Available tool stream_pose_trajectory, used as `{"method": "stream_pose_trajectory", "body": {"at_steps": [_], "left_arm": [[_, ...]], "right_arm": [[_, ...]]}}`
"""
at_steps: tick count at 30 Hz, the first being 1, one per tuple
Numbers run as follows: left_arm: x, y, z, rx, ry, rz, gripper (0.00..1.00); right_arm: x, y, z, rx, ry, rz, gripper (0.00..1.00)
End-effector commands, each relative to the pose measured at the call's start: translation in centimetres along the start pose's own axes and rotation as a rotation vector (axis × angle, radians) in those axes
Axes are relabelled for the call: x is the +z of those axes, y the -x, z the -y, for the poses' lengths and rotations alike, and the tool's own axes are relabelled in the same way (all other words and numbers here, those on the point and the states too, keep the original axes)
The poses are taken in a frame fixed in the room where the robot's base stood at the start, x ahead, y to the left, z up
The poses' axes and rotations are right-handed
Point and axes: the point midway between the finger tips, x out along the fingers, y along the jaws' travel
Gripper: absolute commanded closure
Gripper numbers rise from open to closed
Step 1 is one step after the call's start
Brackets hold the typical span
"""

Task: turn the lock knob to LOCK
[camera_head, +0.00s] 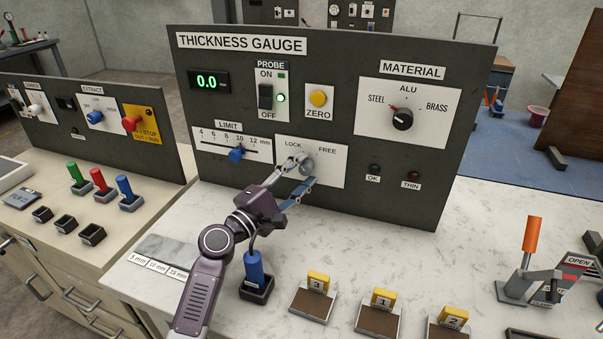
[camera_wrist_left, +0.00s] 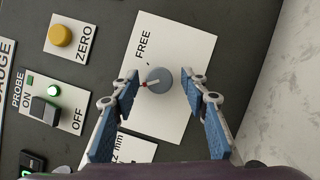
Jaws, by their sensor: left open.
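The lock knob (camera_head: 307,168) is a round grey knob on a white plate marked LOCK and FREE. In the left wrist view the knob (camera_wrist_left: 162,77) has a pale pointer with a red end. The pointer aims at the left finger, away from the tick by FREE. The LOCK word is hidden there by the finger. My left gripper (camera_head: 304,172) is at the plate, and its open fingers flank the knob. In the left wrist view the gripper (camera_wrist_left: 160,82) shows a gap on each side of the knob. My right gripper is out of view.
The LIMIT slider (camera_head: 236,154) is just left of the plate. Above are the PROBE switch (camera_head: 265,96) and ZERO button (camera_head: 318,98). The MATERIAL knob (camera_head: 402,119) is at right. Below my arm stand a blue-handled tool (camera_head: 254,268) and numbered blocks (camera_head: 382,298) on the counter.

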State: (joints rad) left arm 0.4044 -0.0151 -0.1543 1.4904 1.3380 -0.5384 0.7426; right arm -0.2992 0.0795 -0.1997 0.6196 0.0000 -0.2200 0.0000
Motion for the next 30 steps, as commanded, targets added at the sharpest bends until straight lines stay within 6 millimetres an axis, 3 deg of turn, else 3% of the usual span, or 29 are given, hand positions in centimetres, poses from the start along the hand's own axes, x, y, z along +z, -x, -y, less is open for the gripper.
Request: {"method": "stream_pose_trajectory", "body": {"at_steps": [5,15,21,30], "left_arm": [[-0.1,1.1,0.0,0.000,-0.002,-0.002,0.59],[-0.1,8.0,0.1,-0.002,-0.001,-0.002,0.59],[-0.1,11.0,0.1,-0.003,0.000,-0.001,0.59],[0.0,12.0,0.0,-0.001,0.000,0.000,0.59]], "right_arm": [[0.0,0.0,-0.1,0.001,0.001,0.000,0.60],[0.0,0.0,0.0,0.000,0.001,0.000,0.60],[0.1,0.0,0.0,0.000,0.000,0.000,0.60],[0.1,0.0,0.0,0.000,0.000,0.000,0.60]]}}
